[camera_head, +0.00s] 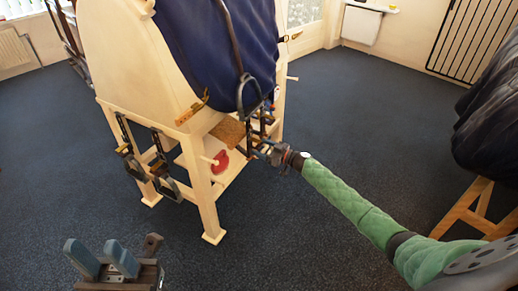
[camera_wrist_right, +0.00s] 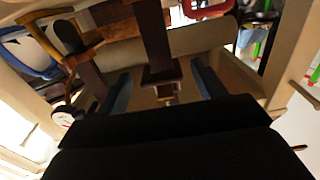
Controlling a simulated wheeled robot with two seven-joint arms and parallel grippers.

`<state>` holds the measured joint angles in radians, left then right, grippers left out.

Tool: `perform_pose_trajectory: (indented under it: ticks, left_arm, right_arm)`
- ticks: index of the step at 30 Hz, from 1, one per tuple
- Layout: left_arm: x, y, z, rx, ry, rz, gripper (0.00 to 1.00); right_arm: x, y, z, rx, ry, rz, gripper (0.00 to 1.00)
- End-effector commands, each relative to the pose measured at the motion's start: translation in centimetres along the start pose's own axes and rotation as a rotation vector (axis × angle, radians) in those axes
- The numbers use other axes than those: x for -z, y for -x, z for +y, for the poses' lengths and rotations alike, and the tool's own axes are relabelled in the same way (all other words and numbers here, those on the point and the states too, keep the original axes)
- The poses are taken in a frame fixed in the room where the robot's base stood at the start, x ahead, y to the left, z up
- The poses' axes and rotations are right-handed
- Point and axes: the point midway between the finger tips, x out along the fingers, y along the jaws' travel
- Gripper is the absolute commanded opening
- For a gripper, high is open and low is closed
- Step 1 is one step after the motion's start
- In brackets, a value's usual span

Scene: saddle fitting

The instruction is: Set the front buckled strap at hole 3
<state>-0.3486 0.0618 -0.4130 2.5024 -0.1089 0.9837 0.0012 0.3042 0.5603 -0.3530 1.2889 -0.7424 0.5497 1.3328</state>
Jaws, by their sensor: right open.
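A wooden stand (camera_head: 150,60) carries a dark blue pad (camera_head: 215,40). Dark straps with metal fittings hang below the pad's edge, and a stirrup (camera_head: 250,98) hangs in front of it. My right gripper (camera_head: 264,150) reaches in from the right, close to these straps; its fingers are too small to make out there. In the right wrist view it is open (camera_wrist_right: 161,90), with a brown strap (camera_wrist_right: 155,40) and a small metal buckle (camera_wrist_right: 166,92) between the apart fingers. I cannot tell the hole the strap is set at. My left gripper (camera_head: 101,260) is open and empty at the lower left.
More dark straps with buckles (camera_head: 130,160) hang on the stand's left side. A red object (camera_head: 221,161) sits on the lower shelf. A covered wooden rack (camera_head: 490,120) stands at the right. The carpet in front is clear.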

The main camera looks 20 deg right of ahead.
Motion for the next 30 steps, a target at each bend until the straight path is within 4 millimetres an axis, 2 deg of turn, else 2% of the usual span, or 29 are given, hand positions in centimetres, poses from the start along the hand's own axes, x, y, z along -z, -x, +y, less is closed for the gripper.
perform_pose_trajectory:
  ticks: [6,15,24,30]
  left_arm:
    - [-0.1,0.1,0.1,0.003,0.008,0.003,0.36]
    - [0.0,0.0,0.1,0.003,0.009,0.006,0.36]
    - [-0.1,0.0,0.1,0.002,0.008,0.005,0.36]
    - [-0.7,0.0,0.1,0.005,0.008,-0.025,0.36]
  right_arm:
    - [0.0,-1.6,-0.1,0.001,0.001,0.0,0.69]
    - [0.0,-1.7,-0.1,0.0,0.001,-0.001,0.67]
    - [0.0,-1.7,0.0,0.0,0.001,0.0,0.08]
    - [0.4,-1.7,0.0,0.0,0.001,-0.001,0.06]
